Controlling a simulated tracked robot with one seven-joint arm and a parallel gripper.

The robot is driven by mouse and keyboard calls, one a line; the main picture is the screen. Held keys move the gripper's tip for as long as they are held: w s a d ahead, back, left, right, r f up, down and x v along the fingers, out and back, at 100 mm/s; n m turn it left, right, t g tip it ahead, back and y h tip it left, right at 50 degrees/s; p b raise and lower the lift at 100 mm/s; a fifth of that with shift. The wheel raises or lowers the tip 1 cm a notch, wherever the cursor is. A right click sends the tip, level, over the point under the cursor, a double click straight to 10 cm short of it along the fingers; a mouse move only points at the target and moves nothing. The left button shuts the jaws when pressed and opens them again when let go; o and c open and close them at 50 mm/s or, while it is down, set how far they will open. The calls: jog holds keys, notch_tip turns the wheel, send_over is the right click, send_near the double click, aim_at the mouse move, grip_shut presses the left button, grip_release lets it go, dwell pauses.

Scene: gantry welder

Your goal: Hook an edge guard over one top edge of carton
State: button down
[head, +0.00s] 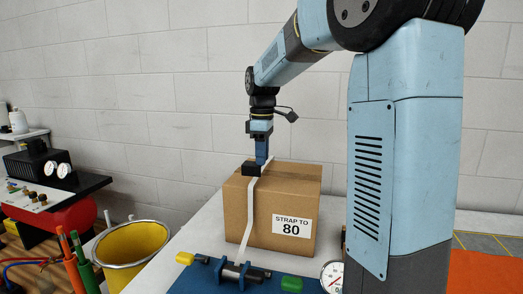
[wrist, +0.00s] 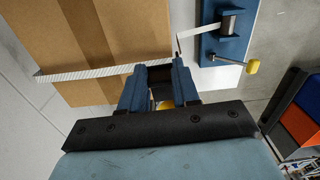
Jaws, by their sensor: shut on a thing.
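The brown carton (head: 287,202) stands on a pale table, with a "STRAP TO 80" label on its front. A white strap (head: 250,215) runs over its top and down its front. My gripper (head: 261,160) points down at the carton's top left part, shut on a small black edge guard (head: 250,170). The guard is at the top edge near the strap; whether it touches the carton is unclear. In the wrist view the carton (wrist: 130,30) lies beyond my fingers (wrist: 160,70), the strap (wrist: 100,72) passes by the fingertips, and the guard is mostly hidden between them.
A blue strap tensioner (head: 225,273) with yellow and green handles is in front of the carton, and the strap runs to it. A pressure gauge (head: 332,276) is beside it. A yellow bucket (head: 130,245) and a red tank (head: 70,221) stand left. A wall is behind.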

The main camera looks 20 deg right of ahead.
aim_at(262, 187)
jog(key=shift+f, duration=3.5)
jog(key=c, duration=0.8)
grip_release()
jog(key=shift+o, duration=0.2)
notch_tip(262, 187, up, 14)
jog(key=shift+d+f, duration=0.1)
jog(key=shift+f, duration=0.15)
jog(key=s+f+m+t, duration=0.3)
jog(key=s+m, duration=0.3)
jog(key=s, duration=0.7)
jog(key=s+f+m+t, duration=0.2)
jog(key=s+f+m, duration=0.3)
jog(key=s, duration=0.9)
jog(key=shift+m+t, duration=0.4)
jog(key=shift+m, duration=0.1)
